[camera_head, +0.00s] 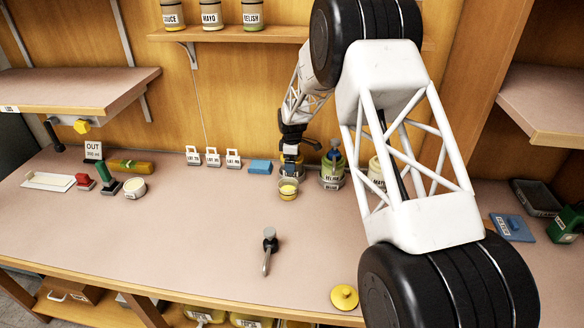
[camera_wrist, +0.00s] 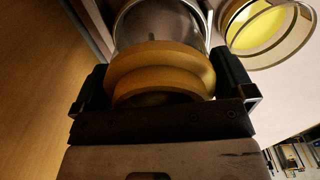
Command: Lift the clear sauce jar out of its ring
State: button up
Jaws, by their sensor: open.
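My gripper (camera_head: 291,160) is at the back of the counter, pointing down. In the wrist view its two black fingers (camera_wrist: 165,78) stand open on either side of a round tan, grooved lid or knob (camera_wrist: 160,62). A clear jar (camera_wrist: 160,22) shows just beyond that tan piece. In the head view my gripper covers most of this jar, and its label and ring cannot be made out. Whether the fingers touch the tan piece cannot be told. A clear cup with yellow contents (camera_head: 288,190) stands just in front of my gripper; it also shows in the wrist view (camera_wrist: 262,28).
A green relish jar (camera_head: 332,172) stands close to the right in a labelled holder. A mayo jar (camera_head: 376,172) is partly hidden behind my arm. A blue block (camera_head: 260,167) lies to the left.

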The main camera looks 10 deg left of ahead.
jog(key=shift+c, duration=0.3)
jog(key=c, duration=0.6)
jog(key=shift+o, duration=0.2)
jog(key=shift+r, duration=0.1)
jog(key=shift+r, duration=4.95)
